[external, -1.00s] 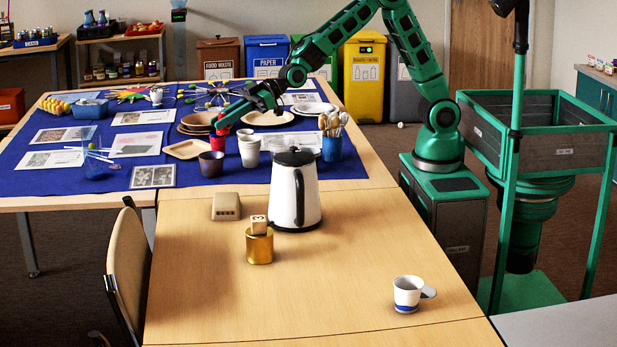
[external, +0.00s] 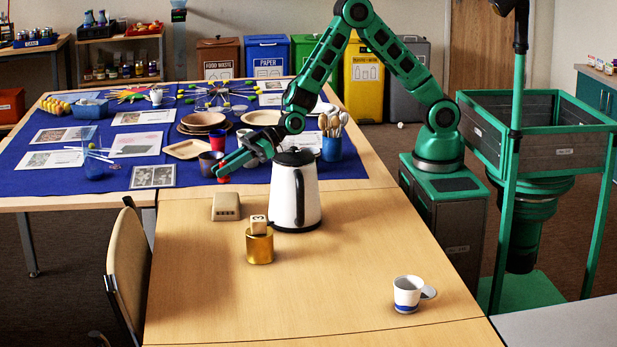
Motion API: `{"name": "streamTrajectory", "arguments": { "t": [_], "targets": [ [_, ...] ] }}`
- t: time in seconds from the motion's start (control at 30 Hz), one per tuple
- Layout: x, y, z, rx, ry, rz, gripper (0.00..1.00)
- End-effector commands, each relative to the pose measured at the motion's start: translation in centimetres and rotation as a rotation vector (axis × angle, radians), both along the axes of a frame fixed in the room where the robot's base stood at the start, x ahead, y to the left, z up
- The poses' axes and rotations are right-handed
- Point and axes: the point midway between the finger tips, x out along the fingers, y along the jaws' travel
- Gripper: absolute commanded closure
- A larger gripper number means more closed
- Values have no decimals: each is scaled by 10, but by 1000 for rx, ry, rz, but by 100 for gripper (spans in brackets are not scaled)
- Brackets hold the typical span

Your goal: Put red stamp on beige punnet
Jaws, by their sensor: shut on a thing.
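My gripper (external: 221,171) is shut on the red stamp (external: 223,180), of which only a small red part shows below the fingers. It is over the front edge of the blue cloth, left of the kettle. A small beige box-like thing with slots in its side, which looks like the beige punnet (external: 226,207), sits on the bare wooden table just below the gripper in the picture. The stamp appears apart from it. The fingers hide most of the stamp.
A white and black kettle (external: 296,195) stands close to the right of the gripper. A gold pot (external: 259,247) with a wooden block (external: 258,224) on it is nearer. The front table is mostly clear.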

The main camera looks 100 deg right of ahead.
Motion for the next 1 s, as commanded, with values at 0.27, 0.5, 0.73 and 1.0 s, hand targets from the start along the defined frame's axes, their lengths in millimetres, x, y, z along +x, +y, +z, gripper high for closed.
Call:
{"name": "streamTrajectory", "arguments": {
  "t": [0.27, 0.5, 0.73, 1.0],
  "targets": [
    [0, 0, -24, 0, 1, 0, 100],
    [0, 0, -53, 0, 1, 0, 100],
    [0, 0, -55, 0, -1, -1, 100],
    [0, 0, -57, 0, 0, 0, 63]
  ]
}}
